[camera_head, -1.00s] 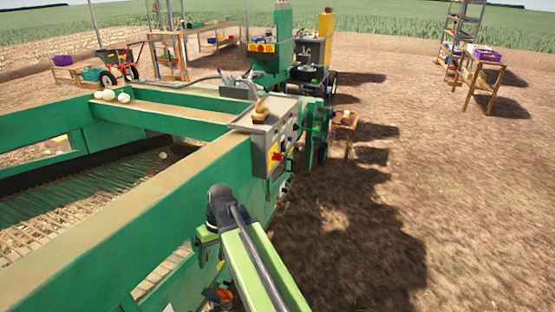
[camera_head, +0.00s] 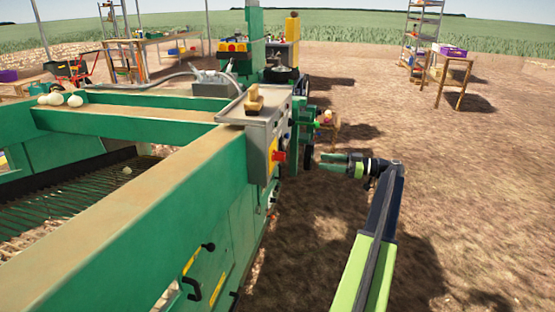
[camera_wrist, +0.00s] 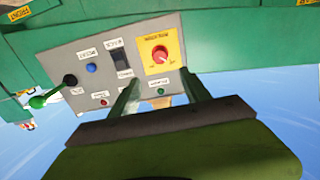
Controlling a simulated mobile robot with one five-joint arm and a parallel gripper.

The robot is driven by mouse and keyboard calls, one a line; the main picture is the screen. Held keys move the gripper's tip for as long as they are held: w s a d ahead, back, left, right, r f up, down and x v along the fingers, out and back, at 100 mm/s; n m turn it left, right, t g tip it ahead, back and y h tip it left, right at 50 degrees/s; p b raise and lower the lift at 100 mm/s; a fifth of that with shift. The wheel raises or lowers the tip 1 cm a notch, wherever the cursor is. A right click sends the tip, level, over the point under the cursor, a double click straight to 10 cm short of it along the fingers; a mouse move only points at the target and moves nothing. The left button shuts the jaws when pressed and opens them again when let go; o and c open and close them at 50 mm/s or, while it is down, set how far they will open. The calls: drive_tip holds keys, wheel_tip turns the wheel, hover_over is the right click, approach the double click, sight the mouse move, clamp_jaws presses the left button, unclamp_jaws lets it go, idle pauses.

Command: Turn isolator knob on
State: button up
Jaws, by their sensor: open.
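The isolator knob (camera_wrist: 160,54) is a red rotary knob on a yellow plate (camera_wrist: 174,44) on the grey control panel in the wrist view. In the head view the red knob (camera_head: 280,156) shows on the side of the grey control box (camera_head: 262,140). My gripper (camera_head: 325,162) is to the right of the box, pointing left at the panel, apart from the knob. In the wrist view its two fingers (camera_wrist: 160,92) are spread and empty, with the knob ahead of and between them. The wrist view is upside down, so the plate's lettering is inverted.
The panel also has a blue button (camera_wrist: 91,68), a black switch (camera_wrist: 119,57) and a green-tipped lever (camera_wrist: 50,95). A wooden-handled brush (camera_head: 253,98) lies on the box. The green machine frame (camera_head: 150,215) fills the left. Open soil (camera_head: 470,190) lies to the right.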

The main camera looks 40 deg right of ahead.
sight(282, 156)
drive_tip(key=x, duration=1.7)
drive_tip(key=shift+w, duration=0.2)
drive_tip(key=shift+c, duration=0.3)
clamp_jaws()
drive_tip(key=shift+d, duration=0.2)
drive_tip(key=shift+a, duration=0.1)
